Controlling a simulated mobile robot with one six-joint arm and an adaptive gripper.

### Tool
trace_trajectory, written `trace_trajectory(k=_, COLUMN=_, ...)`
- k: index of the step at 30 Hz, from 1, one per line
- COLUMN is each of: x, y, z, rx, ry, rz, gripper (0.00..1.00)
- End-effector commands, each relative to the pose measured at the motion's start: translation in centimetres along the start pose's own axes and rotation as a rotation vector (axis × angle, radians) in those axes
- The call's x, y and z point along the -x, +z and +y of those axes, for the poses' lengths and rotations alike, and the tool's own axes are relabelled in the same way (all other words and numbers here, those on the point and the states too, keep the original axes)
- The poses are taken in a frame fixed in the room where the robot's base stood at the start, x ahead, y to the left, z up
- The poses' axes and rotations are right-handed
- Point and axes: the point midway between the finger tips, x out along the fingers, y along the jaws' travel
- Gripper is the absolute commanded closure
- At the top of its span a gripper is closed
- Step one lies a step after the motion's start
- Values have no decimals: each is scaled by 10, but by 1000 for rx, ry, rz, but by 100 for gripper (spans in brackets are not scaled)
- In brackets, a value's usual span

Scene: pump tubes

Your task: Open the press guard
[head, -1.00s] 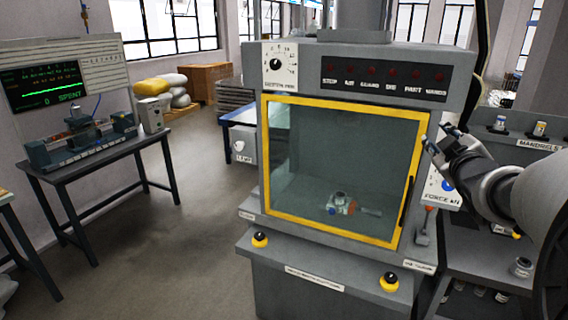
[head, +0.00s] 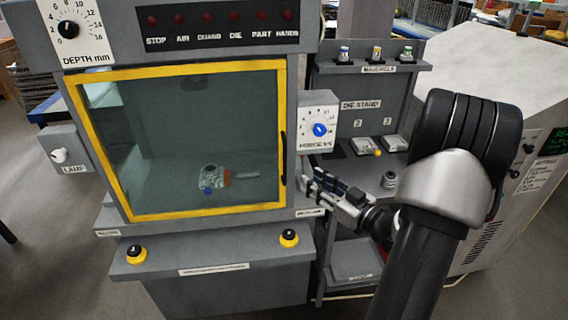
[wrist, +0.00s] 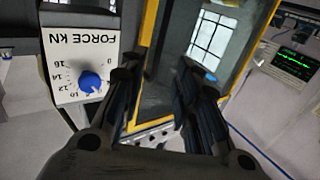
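The press guard (head: 180,217) is a clear pane in a yellow frame on the front of the grey press, and it is shut. Its black handle (head: 283,158) stands upright on the right frame edge. My gripper (head: 312,184) is just right of the handle, below the force dial, apart from the guard in the head view. In the wrist view my gripper (wrist: 165,88) is open, with nothing seen between its fingers. The guard's yellow frame (wrist: 148,30) runs up behind the fingers there.
The force dial box (head: 318,117) juts out right above my gripper; it is also close by in the wrist view (wrist: 75,62). Two yellow-ringed buttons (head: 289,238) sit on the press ledge. A die stand (head: 362,104) is at the right. A metal part (head: 210,176) lies behind the pane.

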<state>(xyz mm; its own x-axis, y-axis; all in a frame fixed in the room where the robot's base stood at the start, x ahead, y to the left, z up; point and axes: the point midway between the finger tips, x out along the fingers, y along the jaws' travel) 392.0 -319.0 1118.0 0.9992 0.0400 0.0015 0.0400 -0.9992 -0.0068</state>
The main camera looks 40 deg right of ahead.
Motion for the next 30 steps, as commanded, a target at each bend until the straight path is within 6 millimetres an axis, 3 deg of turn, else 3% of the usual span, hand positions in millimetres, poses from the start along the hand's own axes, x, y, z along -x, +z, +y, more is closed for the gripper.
trace_trajectory(k=9, x=-72, y=1, z=-2, rx=4, ry=-5, rz=0, gripper=71)
trace_trajectory(k=15, x=-105, y=1, z=0, rx=4, ry=-2, rz=0, gripper=71)
trace_trajectory(k=21, x=-120, y=0, z=0, rx=2, ry=1, rz=0, gripper=71)
trace_trajectory(k=30, x=-122, y=0, z=0, rx=2, ry=1, rz=-1, gripper=71)
